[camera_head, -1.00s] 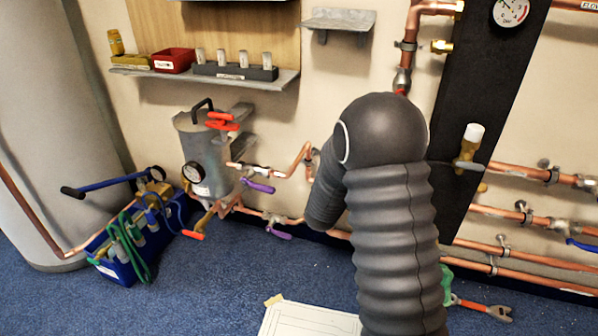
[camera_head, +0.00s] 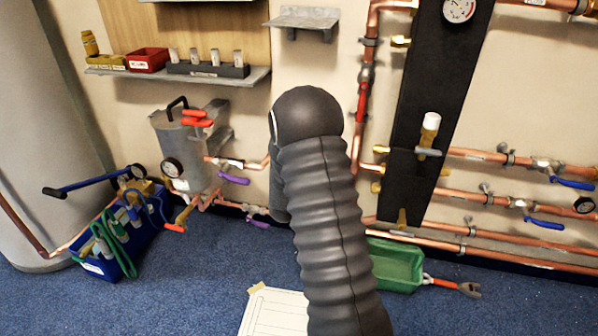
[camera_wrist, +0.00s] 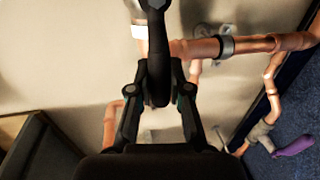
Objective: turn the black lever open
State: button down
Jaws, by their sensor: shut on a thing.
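In the wrist view the black lever (camera_wrist: 157,45) comes down from the top of the picture to a rounded end between my fingers. It lies beside a copper pipe with a pale metal fitting near the wall. My gripper (camera_wrist: 159,86) is shut on the lever, with one finger on each side of its lower end. In the head view the lever and my gripper are hidden behind my dark ribbed arm, so I cannot tell there how far the lever is turned.
Copper pipes (camera_head: 486,197) with blue-handled valves run along the wall at right. A grey tank (camera_head: 184,150) and a blue tool crate (camera_head: 125,240) stand at left. A green tray (camera_head: 397,265) and a red-handled wrench (camera_head: 452,285) lie on the blue carpet. Purple handles (camera_wrist: 296,140) sit low.

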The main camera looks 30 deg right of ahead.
jog(key=shift+f, duration=0.1)
jog(key=c, duration=1.1)
grip_release()
jog(key=v, duration=1.2)
